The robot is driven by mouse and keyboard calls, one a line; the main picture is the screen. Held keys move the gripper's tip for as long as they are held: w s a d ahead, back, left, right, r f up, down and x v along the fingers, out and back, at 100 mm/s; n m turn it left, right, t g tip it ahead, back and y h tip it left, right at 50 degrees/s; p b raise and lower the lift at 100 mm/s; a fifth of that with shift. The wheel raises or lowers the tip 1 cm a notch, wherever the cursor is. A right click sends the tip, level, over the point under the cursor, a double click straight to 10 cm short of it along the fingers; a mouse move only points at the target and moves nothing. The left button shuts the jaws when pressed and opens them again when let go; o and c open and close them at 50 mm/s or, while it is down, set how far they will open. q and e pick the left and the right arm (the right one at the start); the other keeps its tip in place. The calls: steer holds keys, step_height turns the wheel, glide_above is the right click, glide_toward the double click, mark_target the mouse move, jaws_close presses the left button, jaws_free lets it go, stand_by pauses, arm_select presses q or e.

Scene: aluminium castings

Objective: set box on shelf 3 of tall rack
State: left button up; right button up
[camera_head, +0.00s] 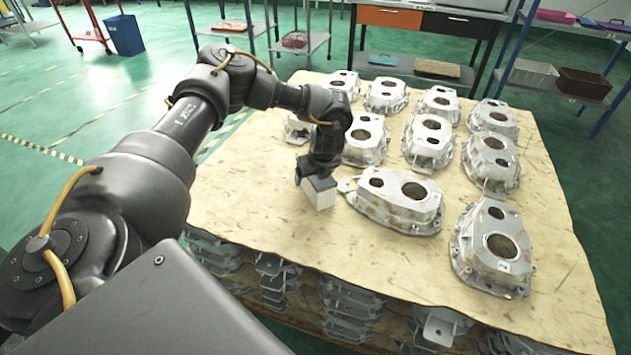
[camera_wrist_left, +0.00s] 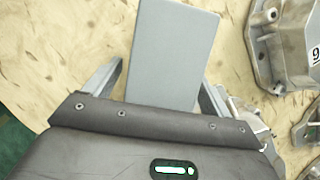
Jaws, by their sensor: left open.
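A small pale grey box (camera_head: 320,194) sits on the sheet-covered pallet stack, left of the nearest castings. It also shows in the left wrist view (camera_wrist_left: 172,50) as a plain grey face. My left gripper (camera_head: 309,178) is right at the box, pointing down. In the left wrist view its two fingers are apart, one on each side of the box's near end, with visible gaps; the gripper (camera_wrist_left: 160,88) is open. My right gripper is in neither view. Several shelf units stand at the back, including one at the right (camera_head: 607,103); I cannot tell which is the tall rack.
Several aluminium castings (camera_head: 403,194) stand in rows on the tan sheet (camera_head: 270,235), close to the right of the gripper. More castings are stacked below. A workbench with drawers (camera_head: 390,17), a blue bin (camera_head: 125,34) and a red cart stand behind. Green floor at left is open.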

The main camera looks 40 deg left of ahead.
arm_select(q)
steer(key=shift+f, duration=0.25)
stand_by(0.4)
steer(key=c, duration=1.4)
